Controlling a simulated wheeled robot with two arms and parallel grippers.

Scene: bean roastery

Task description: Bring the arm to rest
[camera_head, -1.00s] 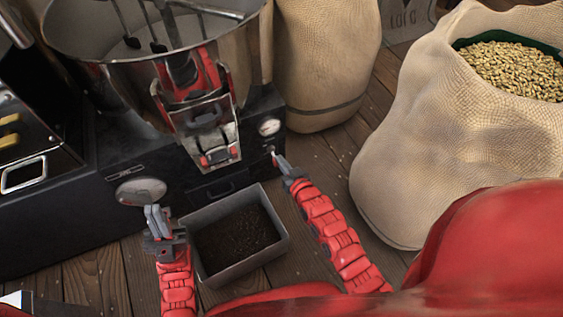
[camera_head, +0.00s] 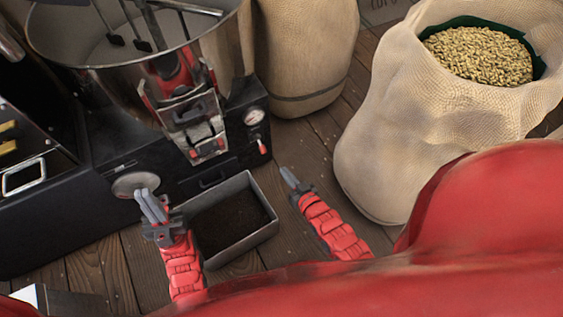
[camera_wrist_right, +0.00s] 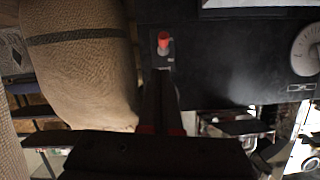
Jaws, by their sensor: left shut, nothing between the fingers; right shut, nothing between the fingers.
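My left gripper (camera_head: 151,207) is shut and empty. In the head view it is at the left of the grey bin, in front of the black roaster base. My right gripper (camera_head: 289,177) is shut and empty over the wooden floor, to the right of the bin and apart from it. In the right wrist view its dark fingers (camera_wrist_right: 159,100) are together and point toward the roaster's black front, below a small red-tipped lever (camera_wrist_right: 163,42). The same lever shows in the head view (camera_head: 263,147), up and left of the right gripper.
The roaster's steel drum (camera_head: 95,55) stands at the upper left. The grey bin (camera_head: 238,249), with dark contents, is on the floor between my arms. An open burlap sack (camera_head: 400,130) of pale beans is at the right, and another sack (camera_head: 300,50) stands behind.

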